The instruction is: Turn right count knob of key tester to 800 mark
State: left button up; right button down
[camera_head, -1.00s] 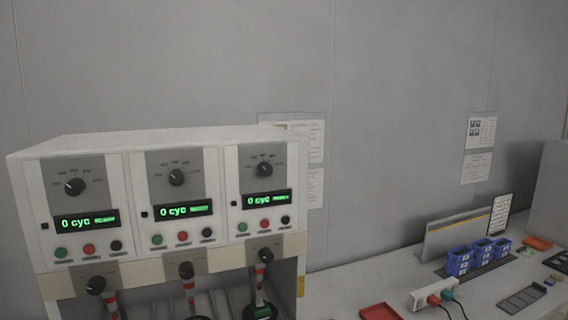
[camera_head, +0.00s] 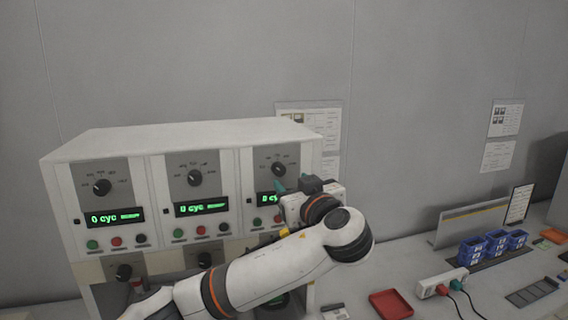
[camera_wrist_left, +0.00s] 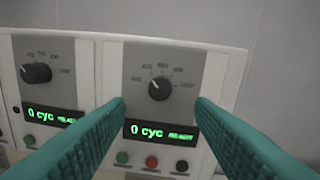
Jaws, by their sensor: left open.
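The key tester (camera_head: 190,133) is a white cabinet with three panels side by side. Its right count knob (camera_head: 278,169) is black, on a grey plate above a green display reading 0 cyc. In the left wrist view the same knob (camera_wrist_left: 159,88) sits centred between my fingers, its pointer seeming to aim up-left; the scale numbers are too blurred to read. My left gripper (camera_head: 291,184) is open and empty, with teal fingers, in front of the right panel just below the knob. In the left wrist view the fingertips (camera_wrist_left: 160,105) flank the knob without touching it.
The middle count knob (camera_head: 194,178) and left count knob (camera_head: 102,187) are on the neighbouring panels. Green, red and black buttons (camera_wrist_left: 152,162) lie below the right display. Right of the tester are a red tray (camera_head: 391,304), a power strip (camera_head: 441,284) and blue bins (camera_head: 496,244).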

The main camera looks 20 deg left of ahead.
aim_at(281, 172)
pick_arm(q)
jog(key=p+x, duration=0.1)
jog(key=x, duration=0.2)
jog(key=p+x, duration=0.2)
jog(key=shift+w+a+r, duration=0.2)
jog(key=shift+w+a, duration=0.05)
jog(key=shift+a, duration=0.05)
jog(key=shift+w+a+f, duration=0.2)
jog(key=shift+w+f, duration=0.05)
jog(key=shift+w, duration=0.2)
